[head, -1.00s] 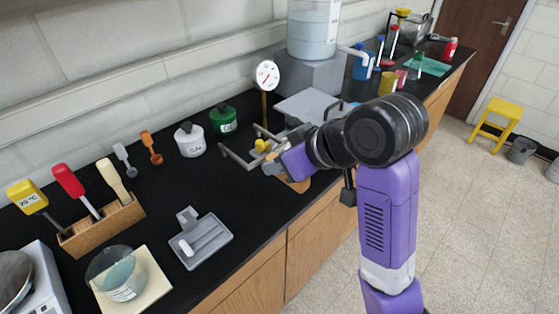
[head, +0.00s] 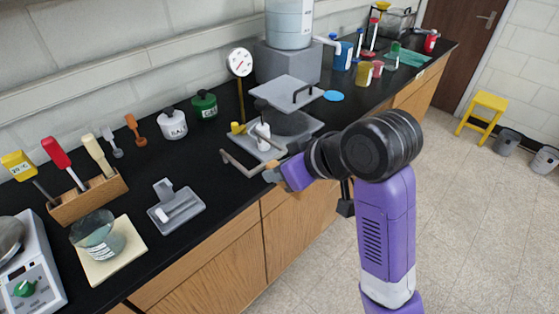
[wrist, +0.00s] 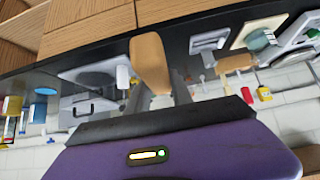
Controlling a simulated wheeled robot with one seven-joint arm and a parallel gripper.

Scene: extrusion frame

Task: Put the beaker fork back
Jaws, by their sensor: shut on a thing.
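The beaker fork shows in the head view as grey metal bars (head: 240,166) spread over the front of the bench, close to a grey plate. My gripper (head: 284,174) is at the bench's front edge, near the fork's right end. A tan handle (wrist: 150,62) sits between the grey fingers of my gripper (wrist: 157,92) in the wrist view, and the gripper is shut on it. The fork's bars are not clear in the wrist view. Whether they touch the bench or plate I cannot tell.
A press-like stand with a grey lid (head: 284,90) and a white bottle (head: 263,136) stand just beyond the fork. A dial gauge (head: 240,62) is behind. A grey tray (head: 180,212), tool rack (head: 88,203) and beaker (head: 97,236) stand left. Bare black bench lies between.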

